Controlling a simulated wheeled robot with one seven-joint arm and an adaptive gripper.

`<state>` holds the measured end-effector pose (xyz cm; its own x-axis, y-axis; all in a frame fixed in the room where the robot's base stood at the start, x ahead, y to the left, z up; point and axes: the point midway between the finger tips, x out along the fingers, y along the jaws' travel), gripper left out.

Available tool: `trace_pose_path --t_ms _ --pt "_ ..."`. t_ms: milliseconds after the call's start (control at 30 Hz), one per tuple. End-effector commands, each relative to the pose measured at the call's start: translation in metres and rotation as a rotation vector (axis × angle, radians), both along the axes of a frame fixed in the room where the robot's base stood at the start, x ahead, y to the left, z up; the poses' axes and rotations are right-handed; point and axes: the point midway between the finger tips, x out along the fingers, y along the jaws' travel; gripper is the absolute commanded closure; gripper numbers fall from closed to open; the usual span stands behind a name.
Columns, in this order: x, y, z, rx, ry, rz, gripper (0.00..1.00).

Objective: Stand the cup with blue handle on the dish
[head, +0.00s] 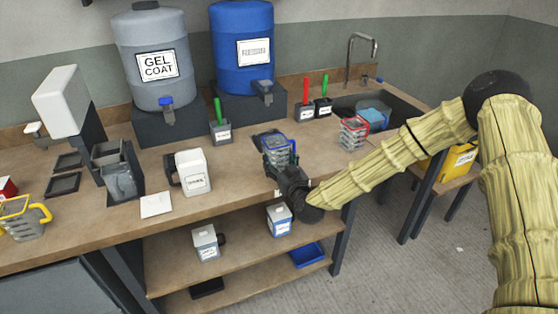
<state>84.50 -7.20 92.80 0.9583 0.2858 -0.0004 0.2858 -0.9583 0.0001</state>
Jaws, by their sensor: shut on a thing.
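The clear cup with blue handle (281,152) is upright near the middle of the bench, with blue showing along its top. My gripper (276,165) is shut on it from the near side and hides its lower part. I cannot tell whether the cup touches the bench. Two small dark square dishes lie at the left by the grey stand, a back dish (69,161) and a front dish (63,184); both look empty. A dark flat patch shows just behind the cup; I cannot tell what it is.
A white jug (190,172), a white card (156,204) and a dark grey container (118,170) stand between cup and dishes. A yellow-handled cup (24,217) is far left, a red-rimmed cup (353,132) right. A green-handled brush pot (220,130) stands behind.

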Motion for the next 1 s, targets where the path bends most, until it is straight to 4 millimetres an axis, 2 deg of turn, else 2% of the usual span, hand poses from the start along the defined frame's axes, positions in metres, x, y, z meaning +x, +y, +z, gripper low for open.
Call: trace_pose_path --t_ms 400,433,533,1000 --pt "0.0 -0.0001 -0.0046 0.0 0.0 0.0 0.59" --pt "0.0 -0.0002 -0.0038 0.0 0.0 0.0 0.31" --pt "0.0 -0.0003 -0.0035 0.0 0.0 0.0 0.13" --pt "-0.0013 -0.0006 0.0001 0.001 0.001 0.0 0.13"
